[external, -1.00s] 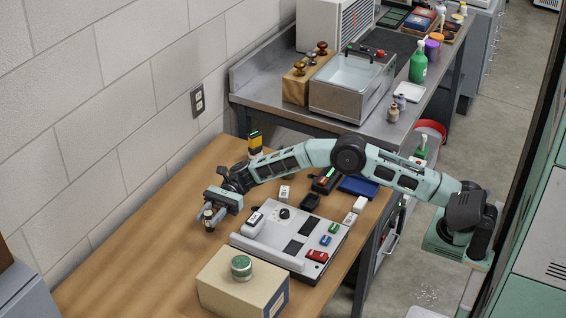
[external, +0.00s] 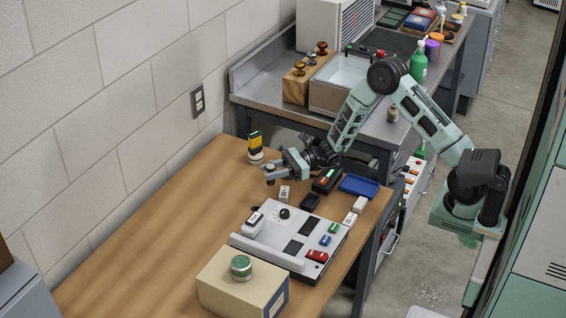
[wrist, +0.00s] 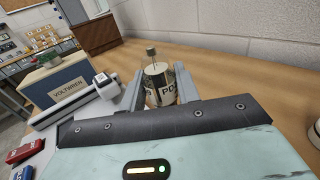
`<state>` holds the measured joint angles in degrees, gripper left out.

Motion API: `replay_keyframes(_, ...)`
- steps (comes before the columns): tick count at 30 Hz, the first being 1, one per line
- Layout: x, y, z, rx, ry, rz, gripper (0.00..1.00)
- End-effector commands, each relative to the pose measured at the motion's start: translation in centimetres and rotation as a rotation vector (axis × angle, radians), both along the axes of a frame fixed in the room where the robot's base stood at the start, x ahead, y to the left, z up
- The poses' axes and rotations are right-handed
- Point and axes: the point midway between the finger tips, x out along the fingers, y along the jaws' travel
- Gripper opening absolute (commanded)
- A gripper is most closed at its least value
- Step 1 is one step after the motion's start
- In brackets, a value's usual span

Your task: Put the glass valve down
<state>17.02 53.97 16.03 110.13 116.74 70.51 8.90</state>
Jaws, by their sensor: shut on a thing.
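My gripper (external: 272,171) is shut on the glass valve (wrist: 158,84), a small upright cylinder with dark lettering on a pale label and a thin pin on top. In the external view the glass valve (external: 270,178) is small and partly covered by the fingers. It is over the wooden table (external: 160,225), near the far end, just behind the grey panel device. I cannot tell whether its base touches the wood.
A yellow-and-black item (external: 255,147) stands left of my gripper. A small white block (external: 284,193), black boxes (external: 327,180) and a blue tray (external: 358,186) are close by on the right. The grey panel device (external: 272,238) and a carton (external: 240,283) stand in front. The table's left side is clear.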

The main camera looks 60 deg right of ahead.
Motion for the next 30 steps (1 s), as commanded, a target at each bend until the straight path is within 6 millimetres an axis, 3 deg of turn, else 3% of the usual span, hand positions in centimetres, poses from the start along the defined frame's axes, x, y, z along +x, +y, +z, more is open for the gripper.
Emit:
replay_keyframes(1, -1.3, -1.9, 0.9, 0.005, 0.011, -0.073, 0.1)
replay_keyframes(6, -5.9, -7.2, 1.5, 0.005, 0.012, -0.325, 0.1)
replay_keyframes(12, -11.2, -11.3, 2.3, 0.005, 0.009, -0.537, 0.1)
replay_keyframes(18, -13.6, -12.8, 2.5, 0.003, 0.001, -0.614, 0.1)
replay_keyframes(30, -13.0, -12.4, 2.1, -0.001, -0.007, -0.596, 0.1)
